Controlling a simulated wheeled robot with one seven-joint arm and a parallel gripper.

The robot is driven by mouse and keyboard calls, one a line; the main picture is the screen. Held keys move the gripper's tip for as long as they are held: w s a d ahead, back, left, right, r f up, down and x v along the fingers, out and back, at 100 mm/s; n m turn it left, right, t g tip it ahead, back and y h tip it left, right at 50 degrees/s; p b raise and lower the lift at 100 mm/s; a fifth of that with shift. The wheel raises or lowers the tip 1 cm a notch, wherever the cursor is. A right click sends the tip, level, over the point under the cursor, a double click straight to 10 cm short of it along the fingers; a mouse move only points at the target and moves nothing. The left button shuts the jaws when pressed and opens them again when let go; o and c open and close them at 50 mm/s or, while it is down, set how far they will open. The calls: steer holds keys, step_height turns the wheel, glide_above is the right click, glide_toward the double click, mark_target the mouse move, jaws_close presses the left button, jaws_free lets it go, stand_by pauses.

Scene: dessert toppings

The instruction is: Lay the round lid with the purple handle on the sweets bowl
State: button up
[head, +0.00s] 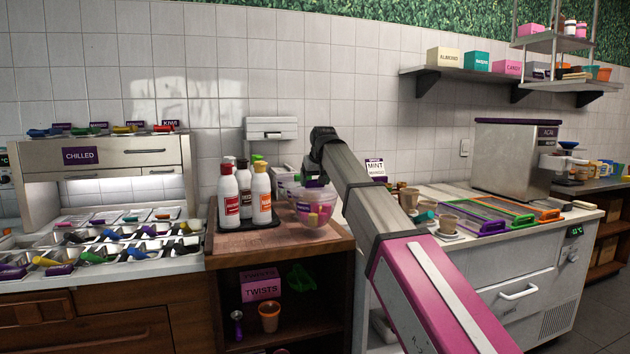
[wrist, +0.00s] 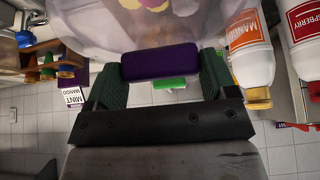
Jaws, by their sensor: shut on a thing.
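The clear sweets bowl (head: 318,222) stands on the wooden counter right of the bottles, with pink and yellow sweets inside. My gripper (wrist: 160,65) is shut on the purple handle (wrist: 160,62), one dark green finger at each end. In the head view my gripper (head: 313,180) is right over the bowl, small and partly hidden by my arm. The see-through round lid (wrist: 130,38) spreads beyond the handle in the wrist view, with blurred sweets showing through it. I cannot tell whether the lid touches the bowl rim.
Sauce bottles (head: 229,197) stand on a dark tray close left of the bowl. A white dispenser (head: 271,128) is behind. The front of the wooden counter (head: 275,246) is clear.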

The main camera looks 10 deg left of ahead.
steer(key=shift+s+f, duration=0.1)
steer(key=shift+f, duration=0.4)
stand_by(0.4)
steer(key=o, duration=0.9)
steer(key=shift+r, duration=3.55)
